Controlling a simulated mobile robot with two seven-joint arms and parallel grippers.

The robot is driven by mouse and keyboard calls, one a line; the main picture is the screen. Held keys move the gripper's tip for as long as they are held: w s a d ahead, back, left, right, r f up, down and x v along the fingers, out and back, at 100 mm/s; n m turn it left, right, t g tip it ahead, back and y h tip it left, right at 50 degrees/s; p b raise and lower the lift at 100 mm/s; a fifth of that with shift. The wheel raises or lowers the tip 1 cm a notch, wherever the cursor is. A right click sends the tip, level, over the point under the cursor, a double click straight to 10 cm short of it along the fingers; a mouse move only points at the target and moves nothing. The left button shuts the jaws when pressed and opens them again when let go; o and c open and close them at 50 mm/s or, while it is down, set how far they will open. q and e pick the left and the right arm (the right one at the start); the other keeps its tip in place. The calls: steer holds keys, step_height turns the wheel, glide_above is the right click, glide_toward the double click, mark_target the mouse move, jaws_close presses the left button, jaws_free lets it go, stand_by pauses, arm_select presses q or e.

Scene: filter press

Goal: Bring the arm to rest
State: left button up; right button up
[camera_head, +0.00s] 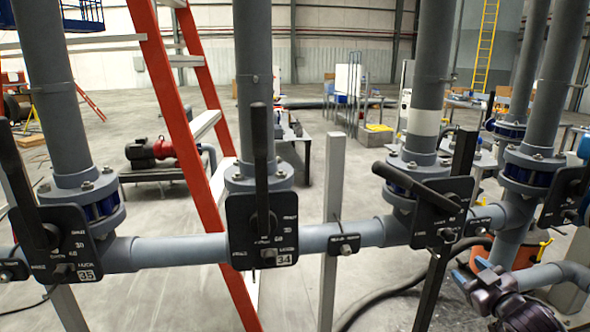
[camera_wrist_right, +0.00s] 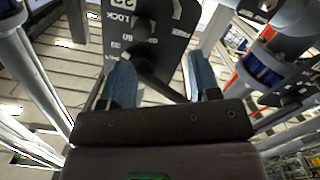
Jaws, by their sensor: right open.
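My right gripper (camera_head: 470,270) is at the lower right of the head view, below and to the right of the third valve plate (camera_head: 440,212). In the right wrist view my right gripper (camera_wrist_right: 162,72) has its two blue fingers spread apart, with nothing clamped between them. A black valve plate (camera_wrist_right: 172,30) with angle marks and the word LOCK shows beyond the fingertips. Its dark lever (camera_wrist_right: 160,82) shows in the gap between the fingers; its distance from them is hard to judge. My left gripper is in neither view.
A grey horizontal pipe (camera_head: 180,250) carries upright pipes and valves, with black handles at plates 35 (camera_head: 65,245) and 34 (camera_head: 262,228). An orange ladder (camera_head: 190,150) stands behind. A black hose (camera_head: 385,292) lies on the floor. Open floor shows at lower left.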

steer(key=s+a+f+m+g, duration=0.1)
steer(key=s+a+f+g, duration=0.1)
steer(key=s+a+f, duration=0.4)
steer(key=s+a+f+m+g+h, duration=0.1)
steer(key=s+a+f+m+g, duration=0.1)
steer(key=s+a+f, duration=0.3)
steer(key=s+a+f+m+g, duration=0.1)
steer(key=s+a+f, duration=0.5)
steer(key=s+f, duration=0.6)
steer(key=s, duration=0.5)
steer(key=shift+s+a+f+m+g, duration=0.25)
steer(key=shift+a+m+g, duration=0.05)
steer(key=shift+m+g, duration=0.1)
